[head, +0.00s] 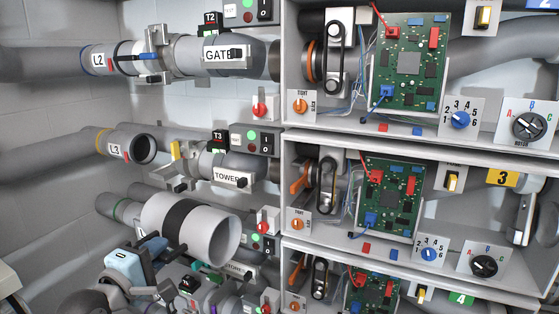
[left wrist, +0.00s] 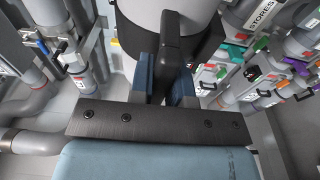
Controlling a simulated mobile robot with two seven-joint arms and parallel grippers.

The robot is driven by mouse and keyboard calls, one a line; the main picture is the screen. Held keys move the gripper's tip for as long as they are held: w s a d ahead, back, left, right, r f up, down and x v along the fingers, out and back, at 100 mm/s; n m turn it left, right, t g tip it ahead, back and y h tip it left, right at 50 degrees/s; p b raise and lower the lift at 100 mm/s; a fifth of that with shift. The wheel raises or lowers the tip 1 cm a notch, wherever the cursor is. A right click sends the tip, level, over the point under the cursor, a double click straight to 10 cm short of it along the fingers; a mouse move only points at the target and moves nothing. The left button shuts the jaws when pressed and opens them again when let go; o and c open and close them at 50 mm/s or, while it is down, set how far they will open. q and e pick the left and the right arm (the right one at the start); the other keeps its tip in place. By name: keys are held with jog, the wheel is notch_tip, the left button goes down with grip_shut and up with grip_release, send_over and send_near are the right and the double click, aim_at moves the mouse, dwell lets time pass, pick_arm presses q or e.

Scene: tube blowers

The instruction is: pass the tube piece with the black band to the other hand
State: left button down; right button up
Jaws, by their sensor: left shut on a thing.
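The tube piece (head: 213,232) is a short, wide, light grey tube with a black band around its middle. In the head view it is held in the air at the lower left, its open end facing right. My left gripper (head: 150,251) is below and left of it, shut on it. In the left wrist view the blue finger pads of the gripper (left wrist: 167,82) close on a black upright part at the band of the tube piece (left wrist: 170,12). The exact contact is partly hidden. My right gripper is not in view.
Behind the tube piece, the L3 pipe (head: 118,145) ends in an open dark mouth. Pipes marked L2 (head: 98,59), GATE (head: 225,54) and TOWER (head: 230,178) run along the wall. Shelves with green circuit boards (head: 410,62) and knobs stand at the right.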

pick_arm(q)
jog(key=shift+s+d+f, duration=0.1)
jog(key=shift+d, duration=0.6)
jog(key=w+d+f+m+g+h, duration=0.1)
jog(key=d+f+m+g+h, duration=0.1)
jog(key=d, duration=0.8)
jog(key=w+d+f+m+g+h, duration=0.1)
jog(key=d+m+g+h, duration=0.4)
jog(key=d, duration=0.5)
jog(key=f+m+h, duration=0.1)
jog(key=h, duration=0.1)
jog(key=shift+w+d+h, duration=0.15)
jog(key=shift+w+h, duration=0.2)
jog(key=shift+h, duration=0.05)
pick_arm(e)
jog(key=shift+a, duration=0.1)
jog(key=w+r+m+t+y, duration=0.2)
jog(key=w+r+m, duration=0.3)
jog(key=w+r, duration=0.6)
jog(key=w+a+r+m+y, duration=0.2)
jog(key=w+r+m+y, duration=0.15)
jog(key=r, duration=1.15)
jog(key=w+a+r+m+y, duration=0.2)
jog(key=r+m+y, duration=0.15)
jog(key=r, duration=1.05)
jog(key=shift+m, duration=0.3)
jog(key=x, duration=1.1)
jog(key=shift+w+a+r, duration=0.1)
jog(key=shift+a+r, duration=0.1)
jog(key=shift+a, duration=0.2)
